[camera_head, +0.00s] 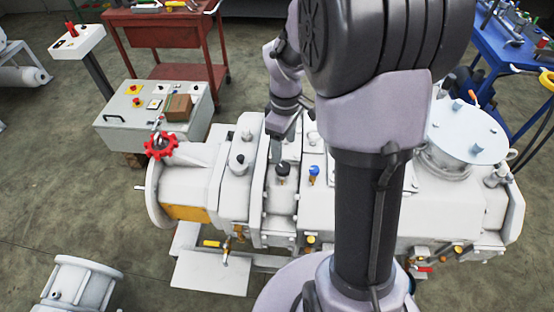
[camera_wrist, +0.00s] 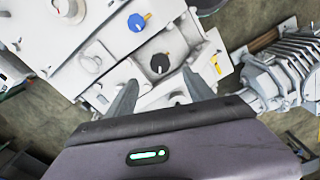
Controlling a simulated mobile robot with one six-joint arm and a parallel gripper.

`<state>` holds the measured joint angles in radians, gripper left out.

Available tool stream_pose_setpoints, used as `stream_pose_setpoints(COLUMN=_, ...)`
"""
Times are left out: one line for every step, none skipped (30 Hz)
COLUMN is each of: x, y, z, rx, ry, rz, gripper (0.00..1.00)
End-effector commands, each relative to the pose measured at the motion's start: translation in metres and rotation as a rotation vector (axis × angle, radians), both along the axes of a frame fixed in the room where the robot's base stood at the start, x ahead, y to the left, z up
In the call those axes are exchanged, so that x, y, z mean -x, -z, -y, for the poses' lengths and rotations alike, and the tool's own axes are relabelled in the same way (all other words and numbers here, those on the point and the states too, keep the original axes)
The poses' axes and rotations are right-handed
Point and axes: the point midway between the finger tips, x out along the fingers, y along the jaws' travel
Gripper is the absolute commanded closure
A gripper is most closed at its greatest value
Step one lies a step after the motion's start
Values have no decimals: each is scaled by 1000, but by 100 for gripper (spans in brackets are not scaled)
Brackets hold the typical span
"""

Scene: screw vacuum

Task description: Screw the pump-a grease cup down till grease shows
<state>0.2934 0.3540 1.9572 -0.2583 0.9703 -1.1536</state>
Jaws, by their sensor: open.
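The white vacuum pump (camera_head: 185,182) lies across the middle of the head view. A black round cap (camera_head: 283,170) and a blue cap (camera_head: 314,172) stand side by side on its top. In the wrist view the black cap (camera_wrist: 160,64) has a pale mark on top, and the blue cap (camera_wrist: 137,22) is beyond it. I cannot tell from any label which is the pump-a grease cup. My gripper (camera_wrist: 160,76) is open and empty, with the black cap just ahead between its fingertips. In the head view my gripper (camera_head: 278,148) is above and behind that cap. No grease is visible.
A red handwheel (camera_head: 161,146) stands at the pump's left end. A control box (camera_head: 125,118) and a red cart (camera_head: 160,25) are behind it. A blue table (camera_head: 500,48) is at the upper right. A round lid (camera_head: 467,130) tops the pump's right part.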

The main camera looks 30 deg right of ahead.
Motion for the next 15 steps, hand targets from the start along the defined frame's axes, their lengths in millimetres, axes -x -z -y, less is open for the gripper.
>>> stream_pose_setpoints(x=1, y=22, z=0, rx=-1, ry=-1, rz=-3, gripper=38)
stream_pose_setpoints(x=1, y=31, z=0, rx=-1, ry=-1, rz=-3, gripper=38)
stream_pose_setpoints(x=1, y=42, z=0, rx=-1, ry=-1, rz=-2, gripper=38)
stream_pose_setpoints(x=1, y=49, z=0, rx=-1, ry=0, rz=-2, gripper=38)
stream_pose_setpoints(x=0, y=56, z=0, rx=-1, ry=0, rz=-2, gripper=38)
stream_pose_setpoints(x=1, y=65, z=0, rx=-1, ry=0, rz=-2, gripper=38)
stream_pose_setpoints(x=1, y=70, z=0, rx=0, ry=0, rz=-1, gripper=38)
stream_pose_setpoints(x=1, y=75, z=0, rx=0, ry=-1, rz=-1, gripper=38)
stream_pose_setpoints(x=1, y=80, z=0, rx=0, ry=0, rz=-1, gripper=38)
stream_pose_setpoints(x=1, y=83, z=-1, rx=0, ry=0, rz=-1, gripper=38)
stream_pose_setpoints(x=0, y=85, z=0, rx=0, ry=0, rz=0, gripper=38)
stream_pose_setpoints(x=0, y=87, z=0, rx=0, ry=0, rz=0, gripper=38)
stream_pose_setpoints(x=0, y=88, z=0, rx=-1, ry=1, rz=1, gripper=38)
stream_pose_setpoints(x=0, y=89, z=0, rx=-1, ry=1, rz=1, gripper=38)
stream_pose_setpoints(x=0, y=89, z=-1, rx=-1, ry=1, rz=1, gripper=38)
